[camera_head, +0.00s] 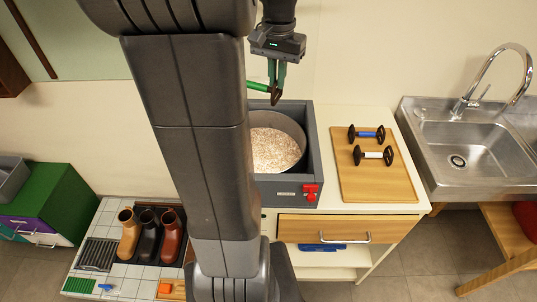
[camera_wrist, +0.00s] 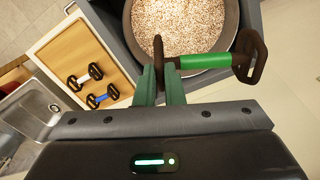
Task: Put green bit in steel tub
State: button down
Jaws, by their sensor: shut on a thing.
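The green bit (camera_wrist: 205,61) has a green bar and dark end pieces. My gripper (camera_wrist: 160,85) is shut on it near one end in the wrist view. In the head view the green bit (camera_head: 259,87) hangs in my gripper (camera_head: 275,85) above the back of the steel tub. The steel tub (camera_head: 296,128) is round, holds pale grain-like filling, and sits inside a grey box. In the wrist view the tub (camera_wrist: 233,20) lies beyond the bit. My arm hides the tub's left part in the head view.
The grey box (camera_head: 314,150) has a red latch at its front corner. A wooden board (camera_head: 375,180) to its right carries a blue bit (camera_head: 367,134) and a white bit (camera_head: 374,155). A sink (camera_head: 465,145) stands further right. Boots (camera_head: 150,232) stand at lower left.

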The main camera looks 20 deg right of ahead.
jog(key=b, duration=1)
send_near(277, 160)
notch_tip(277, 160, down, 2)
jog(key=shift+f, duration=0.1)
jog(key=shift+f, duration=0.2)
jog(key=c, duration=1.5)
grip_release()
jog(key=shift+c, duration=0.2)
jog(key=shift+r, duration=0.1)
notch_tip(277, 160, up, 12)
jog(key=shift+r, duration=0.2)
jog(key=shift+s, duration=0.1)
